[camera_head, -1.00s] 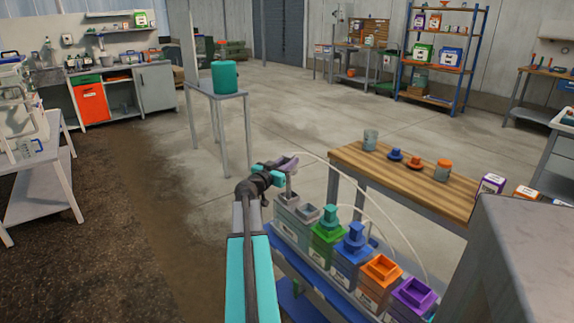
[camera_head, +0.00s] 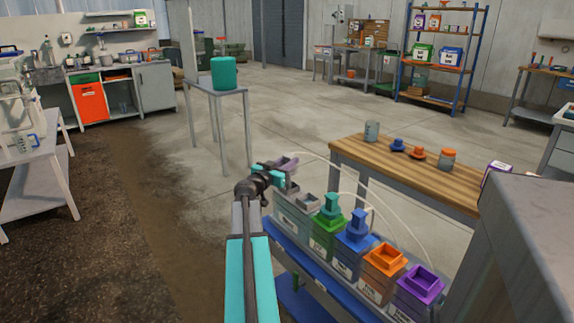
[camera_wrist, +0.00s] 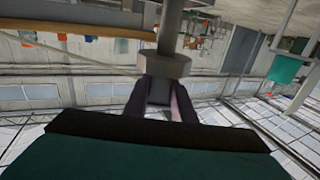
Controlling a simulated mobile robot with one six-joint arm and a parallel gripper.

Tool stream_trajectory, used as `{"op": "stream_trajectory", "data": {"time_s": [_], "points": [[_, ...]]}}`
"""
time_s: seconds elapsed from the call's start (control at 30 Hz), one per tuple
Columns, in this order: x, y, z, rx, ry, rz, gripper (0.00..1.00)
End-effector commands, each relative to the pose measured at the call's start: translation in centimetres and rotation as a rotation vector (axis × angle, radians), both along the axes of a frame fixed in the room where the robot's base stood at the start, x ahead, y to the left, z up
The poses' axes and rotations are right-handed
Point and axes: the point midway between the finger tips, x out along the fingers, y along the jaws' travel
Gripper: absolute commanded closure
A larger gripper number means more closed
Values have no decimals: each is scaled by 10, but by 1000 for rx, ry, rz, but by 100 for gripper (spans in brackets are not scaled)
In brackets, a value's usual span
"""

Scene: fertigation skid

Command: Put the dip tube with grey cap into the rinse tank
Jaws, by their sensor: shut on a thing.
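My gripper (camera_head: 280,168) is shut on the grey cap of the dip tube, above the left end of the row of tanks. In the wrist view the grey cap (camera_wrist: 165,66) sits at the dark fingertips, with a grey stem beyond it. A thin pale hose arcs from near my gripper to the right over the tanks. Below is a grey tank (camera_head: 291,221) with a square grey collar. I cannot read its label or tell which tank is the rinse tank. Whether the tube's lower end is inside a tank is hidden.
Green (camera_head: 326,230), blue (camera_head: 353,256), orange (camera_head: 383,270) and purple (camera_head: 418,292) tanks follow on the blue rack; green and blue carry tall caps. A wooden bench (camera_head: 400,172) stands behind. A grey block (camera_head: 515,250) is close on the right. A teal drum (camera_head: 223,73) stands on a table.

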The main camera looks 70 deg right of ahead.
Motion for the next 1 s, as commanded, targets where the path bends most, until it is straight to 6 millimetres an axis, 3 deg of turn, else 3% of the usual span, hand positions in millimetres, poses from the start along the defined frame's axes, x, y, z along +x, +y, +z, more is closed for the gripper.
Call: {"op": "stream_trajectory", "data": {"time_s": [1.0], "points": [[0,0,-51,-1,0,1,100]]}}
